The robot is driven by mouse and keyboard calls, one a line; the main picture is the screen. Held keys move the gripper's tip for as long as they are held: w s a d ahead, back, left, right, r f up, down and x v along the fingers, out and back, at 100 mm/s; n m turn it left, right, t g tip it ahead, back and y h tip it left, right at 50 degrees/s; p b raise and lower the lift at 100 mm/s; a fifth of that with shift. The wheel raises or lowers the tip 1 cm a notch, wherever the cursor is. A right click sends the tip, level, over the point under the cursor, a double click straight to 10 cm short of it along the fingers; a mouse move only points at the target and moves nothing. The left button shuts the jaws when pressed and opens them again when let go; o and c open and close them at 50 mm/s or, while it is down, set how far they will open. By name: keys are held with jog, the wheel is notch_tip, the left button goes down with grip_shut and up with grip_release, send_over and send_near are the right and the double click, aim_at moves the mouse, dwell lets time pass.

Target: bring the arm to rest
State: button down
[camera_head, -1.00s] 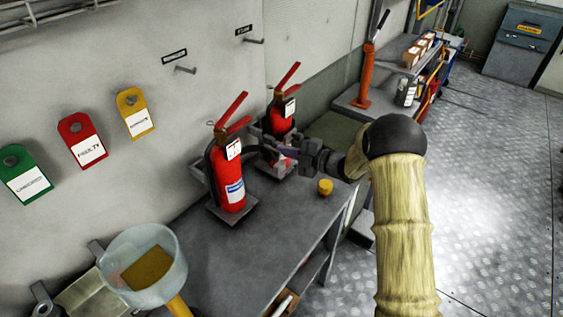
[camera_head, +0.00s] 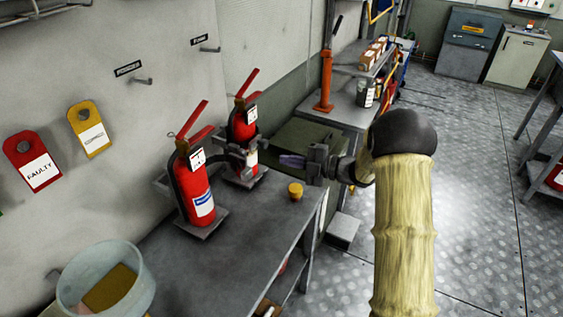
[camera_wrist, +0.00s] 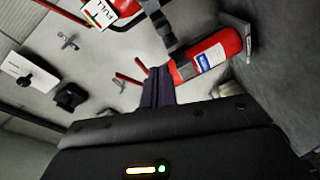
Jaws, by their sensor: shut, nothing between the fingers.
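My gripper (camera_head: 291,160) is at the end of my beige-sleeved arm, in the middle of the head view. Its dark purple fingers are together and empty, to the right of the rear red fire extinguisher (camera_head: 243,125). In the wrist view the fingers (camera_wrist: 158,86) are also together, with a red extinguisher (camera_wrist: 222,50) beyond them. The front red extinguisher (camera_head: 196,190) stands upright on a grey plate on the bench. The rear one stands upright behind it, its lower part partly covered.
Red (camera_head: 32,165) and yellow (camera_head: 89,130) tags hang on the wall at left. A shelf (camera_head: 352,110) with an orange jack stands behind. The metal floor at right is open.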

jog(key=s+d+r+m+t+h+p, duration=0.25)
jog(key=d+r+m+t+h, duration=0.25)
jog(key=d+m+h, duration=0.85)
jog(key=s+f+m+g+h+p, duration=0.2)
jog(key=s+m+g, duration=0.6)
jog(key=s+m, duration=0.7)
jog(key=s+p, duration=0.1)
jog(key=s, duration=1)
jog(key=shift+w+d+f+h, duration=0.1)
jog(key=shift+d+h, duration=0.05)
jog(key=shift+h, duration=0.1)
